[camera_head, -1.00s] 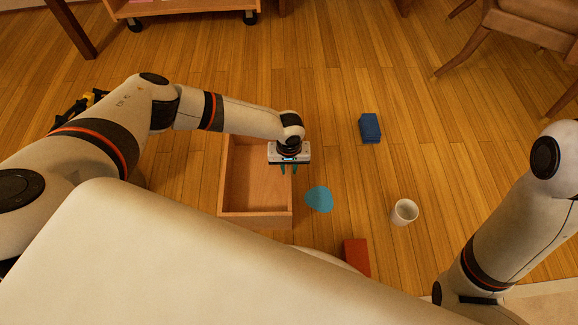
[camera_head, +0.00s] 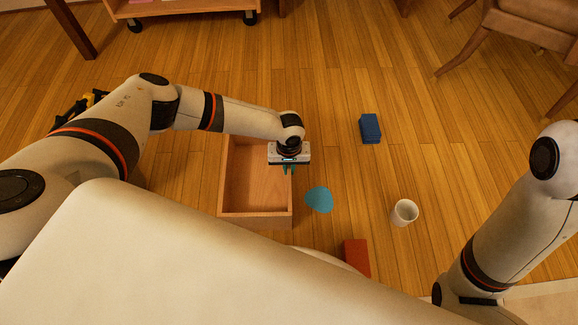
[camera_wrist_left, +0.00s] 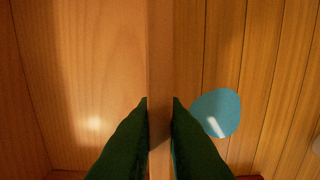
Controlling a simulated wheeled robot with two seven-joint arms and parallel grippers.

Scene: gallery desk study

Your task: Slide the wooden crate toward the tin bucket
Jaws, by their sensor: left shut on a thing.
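The wooden crate (camera_head: 254,219), an open box, stands on the floor left of centre in the head view. My left gripper (camera_head: 289,170) is shut on the crate's right wall. In the left wrist view my left gripper (camera_wrist_left: 160,104) has one dark finger on each side of that crate wall (camera_wrist_left: 160,50). A small pale round container (camera_head: 404,212) stands on the floor to the right; I cannot tell whether it is the tin bucket. My right gripper is out of view.
A flat teal piece (camera_head: 319,199) lies on the floor between the crate and the pale container. A blue block (camera_head: 370,128) lies farther back and a red block (camera_head: 356,257) nearer me. Bare floor surrounds them. A chair (camera_head: 520,28) stands at the back right.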

